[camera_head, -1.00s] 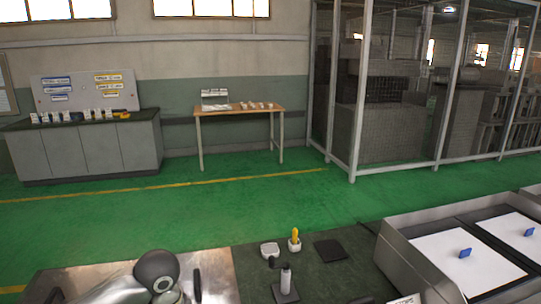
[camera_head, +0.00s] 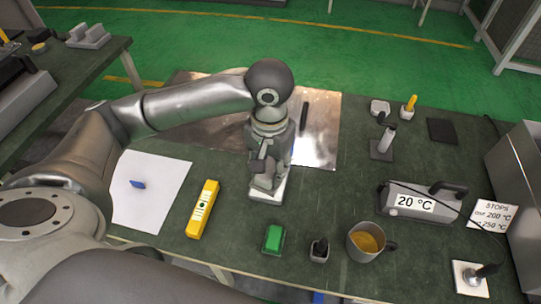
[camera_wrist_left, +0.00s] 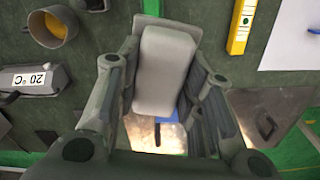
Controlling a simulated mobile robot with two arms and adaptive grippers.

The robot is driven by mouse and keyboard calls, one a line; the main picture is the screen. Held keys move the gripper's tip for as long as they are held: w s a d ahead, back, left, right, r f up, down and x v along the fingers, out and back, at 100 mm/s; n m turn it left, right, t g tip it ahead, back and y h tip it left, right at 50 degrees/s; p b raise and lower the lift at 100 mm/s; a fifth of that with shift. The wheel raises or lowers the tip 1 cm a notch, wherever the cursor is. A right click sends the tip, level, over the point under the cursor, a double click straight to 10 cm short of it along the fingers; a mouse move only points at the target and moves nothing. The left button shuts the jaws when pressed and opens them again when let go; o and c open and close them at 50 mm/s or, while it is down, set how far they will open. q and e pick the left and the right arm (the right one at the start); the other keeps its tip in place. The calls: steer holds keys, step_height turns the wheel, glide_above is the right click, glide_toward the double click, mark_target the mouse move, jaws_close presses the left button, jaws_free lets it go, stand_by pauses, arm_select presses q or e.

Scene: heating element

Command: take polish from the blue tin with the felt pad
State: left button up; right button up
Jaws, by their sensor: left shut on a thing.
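My left gripper (camera_head: 268,178) is shut on a pale grey-white block (camera_wrist_left: 165,72), which looks like the felt pad. In the left wrist view the block sits between the fingers (camera_wrist_left: 166,100). In the head view a white part (camera_head: 268,193) shows under the fingers, low over the green table; I cannot tell whether it touches. A blue thing (camera_wrist_left: 168,121), perhaps the blue tin, shows partly behind the block in the left wrist view, by the metal sheet. In the head view the gripper hides that spot. My right gripper is not in view.
A yellow bar (camera_head: 203,209) and a white sheet (camera_head: 160,210) lie left. A green block (camera_head: 273,239), a small cup (camera_head: 319,250) and a mug (camera_head: 366,241) stand in front. A 20 °C box (camera_head: 425,203) is right. The metal sheet (camera_head: 320,140) lies behind.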

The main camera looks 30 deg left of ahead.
arm_select(q)
steer(key=w+a+f, duration=0.2)
steer(key=w+f, duration=0.7)
steer(key=w, duration=0.1)
steer(key=w+a+f+b, duration=0.1)
steer(key=a+f+b, duration=0.1)
steer(key=f, duration=0.4)
steer(key=w+a+f+b, duration=0.1)
steer(key=a+f+b, duration=0.1)
steer(key=f, duration=0.4)
steer(key=w+a+f+b, duration=0.2)
steer(key=f+b, duration=0.1)
steer(key=f, duration=0.3)
steer(key=shift+w+f+b, duration=0.1)
steer(key=shift+f+b, duration=0.2)
steer(key=shift+b, duration=0.1)
steer(key=shift+d+f, duration=0.1)
steer(key=shift+f, duration=0.4)
steer(key=shift+s+f+p, duration=0.2)
steer(key=shift+p, duration=0.1)
stand_by(1.8)
